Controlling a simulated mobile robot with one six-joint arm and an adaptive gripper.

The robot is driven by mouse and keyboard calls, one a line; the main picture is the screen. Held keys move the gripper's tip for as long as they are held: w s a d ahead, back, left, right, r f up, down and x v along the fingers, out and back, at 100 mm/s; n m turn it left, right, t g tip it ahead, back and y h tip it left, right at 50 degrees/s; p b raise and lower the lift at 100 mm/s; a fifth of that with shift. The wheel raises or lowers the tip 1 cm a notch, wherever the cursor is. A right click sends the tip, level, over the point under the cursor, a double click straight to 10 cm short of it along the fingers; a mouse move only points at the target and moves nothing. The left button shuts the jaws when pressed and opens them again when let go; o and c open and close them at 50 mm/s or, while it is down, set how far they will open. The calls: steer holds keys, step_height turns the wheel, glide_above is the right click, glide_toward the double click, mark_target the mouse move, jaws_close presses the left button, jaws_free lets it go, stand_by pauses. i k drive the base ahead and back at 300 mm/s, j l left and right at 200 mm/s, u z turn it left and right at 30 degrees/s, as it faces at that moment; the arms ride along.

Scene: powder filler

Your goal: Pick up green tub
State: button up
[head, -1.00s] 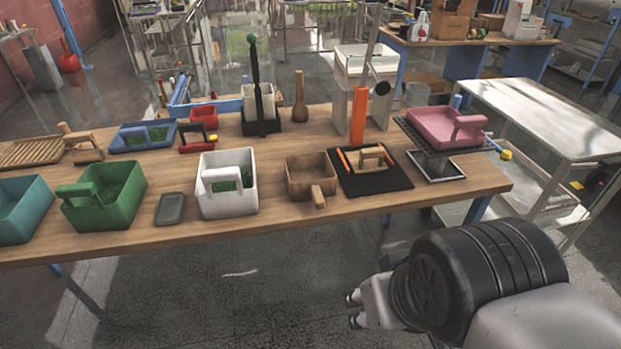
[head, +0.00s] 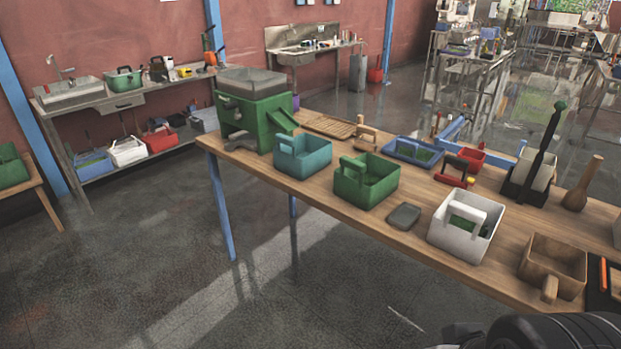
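A green tub (head: 367,185) with a handle stands upright on the wooden workbench, between a teal tub (head: 302,158) on its left and a small dark grey dish (head: 404,216) on its right. Another green tub (head: 12,168) stands on a table at the far left edge, partly cut off. A green container (head: 123,80) also sits on the counter at the back left. My gripper (head: 462,333) shows only in part at the bottom edge, in front of the bench and well apart from the tubs; its fingers are mostly cut off.
On the workbench (head: 455,270) are a white tub (head: 466,225), a wooden box (head: 553,268), a blue tray (head: 414,151) and a green machine (head: 254,108) at the left end. The floor (head: 200,270) in front of the bench is clear.

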mark_target(365, 180)
steer(key=i+u, duration=0.25)
steer(key=i, duration=0.6)
steer(key=i+l+u, duration=0.25)
steer(key=i, duration=0.6)
steer(key=j, duration=0.1)
